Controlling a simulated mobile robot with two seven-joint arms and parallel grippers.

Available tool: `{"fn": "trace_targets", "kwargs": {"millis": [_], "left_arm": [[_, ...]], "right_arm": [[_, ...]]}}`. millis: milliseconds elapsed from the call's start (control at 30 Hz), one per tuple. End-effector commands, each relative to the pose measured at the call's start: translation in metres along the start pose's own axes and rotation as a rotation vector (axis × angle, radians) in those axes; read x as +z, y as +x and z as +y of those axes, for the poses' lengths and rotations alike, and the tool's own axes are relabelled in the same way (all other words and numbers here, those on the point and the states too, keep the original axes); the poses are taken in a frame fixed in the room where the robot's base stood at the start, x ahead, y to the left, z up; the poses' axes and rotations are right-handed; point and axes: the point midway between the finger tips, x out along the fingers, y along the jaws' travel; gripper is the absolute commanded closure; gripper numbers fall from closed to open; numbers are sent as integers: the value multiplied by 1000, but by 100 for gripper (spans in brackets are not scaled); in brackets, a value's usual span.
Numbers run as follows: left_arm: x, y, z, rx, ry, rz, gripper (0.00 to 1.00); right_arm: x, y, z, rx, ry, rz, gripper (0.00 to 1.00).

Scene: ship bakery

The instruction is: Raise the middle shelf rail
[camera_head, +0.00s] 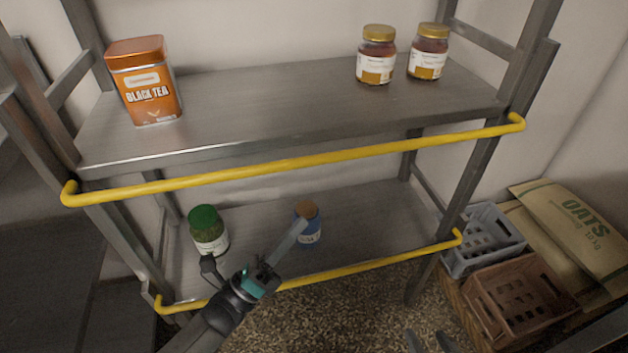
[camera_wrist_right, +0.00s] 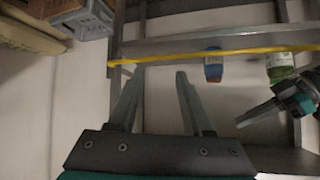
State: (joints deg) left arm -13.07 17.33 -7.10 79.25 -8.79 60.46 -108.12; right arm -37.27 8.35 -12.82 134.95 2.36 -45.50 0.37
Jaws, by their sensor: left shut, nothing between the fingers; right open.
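Two yellow rails run across the front of the metal shelf unit. The upper rail (camera_head: 300,163) crosses in front of and slightly below the edge of the shelf with the tea tin. The lower rail (camera_head: 350,269) crosses the lower shelf's front and also shows in the right wrist view (camera_wrist_right: 240,51). I cannot tell which counts as the middle one. My left gripper (camera_head: 302,224) is shut and empty, between the rails in the head view, partly covering the blue jar. My right gripper (camera_wrist_right: 158,78) is open and empty; only its fingertips show at the head view's bottom edge.
An orange tea tin (camera_head: 146,88) and two gold-lidded jars (camera_head: 376,60) (camera_head: 428,58) stand on the upper shelf. A green jar (camera_head: 208,232) and blue jar (camera_head: 311,234) stand on the lower shelf. Grey crate (camera_head: 484,240), brown crate (camera_head: 515,296) and oats sack (camera_head: 575,225) lie right.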

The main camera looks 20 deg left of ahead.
Motion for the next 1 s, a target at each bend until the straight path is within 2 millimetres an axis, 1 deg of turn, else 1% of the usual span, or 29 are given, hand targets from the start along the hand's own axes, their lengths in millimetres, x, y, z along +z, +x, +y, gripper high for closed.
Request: {"fn": "trace_targets", "kwargs": {"millis": [100,200,300,467,867,1000], "left_arm": [[6,-10,-12,-106,122,-21,100],[10,-19,-22,-185,209,-46,100],[13,-27,-30,-245,276,-69,100],[16,-35,-37,-300,336,-94,100],[17,-36,-39,-313,349,-101,100],[18,-30,-42,-314,348,-102,100]], "right_arm": [[-4,1,-4,-9,2,33,50],[-8,1,-6,-16,4,59,50],[-10,1,-8,-20,5,78,50],[-12,1,-9,-24,7,95,50],[-13,1,-10,-25,7,99,50],[-13,0,-8,-21,5,87,50]]}}
